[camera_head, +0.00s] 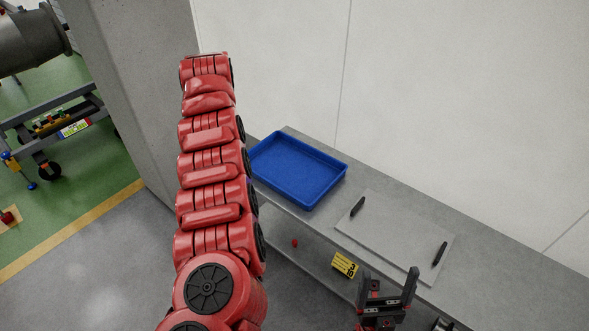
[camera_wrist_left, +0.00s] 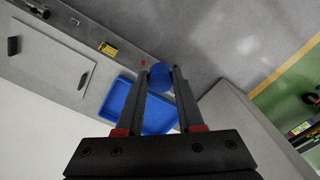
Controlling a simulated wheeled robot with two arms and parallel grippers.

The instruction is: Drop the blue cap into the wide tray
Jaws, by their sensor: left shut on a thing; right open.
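The wide tray (camera_head: 322,158) is blue, shallow and appears empty, on the grey bench beyond my red left arm in the head view. It also shows in the left wrist view (camera_wrist_left: 116,98), partly behind the gripper fingers. The blue cap (camera_wrist_left: 160,75) is round and sits between the fingertips of my left gripper (camera_wrist_left: 161,78), which is shut on it. The cap is held up in the air, with floor behind it in that view. The left gripper is not seen in the head view. My right gripper (camera_head: 391,280) is open and empty at the bottom right, in front of the bench.
A grey plate with two black handles (camera_head: 395,232) lies on the bench right of the tray. A yellow label (camera_head: 345,264) and a small red thing (camera_head: 295,243) show lower down. A concrete pillar (camera_head: 125,80) stands left of the bench, against the pale wall.

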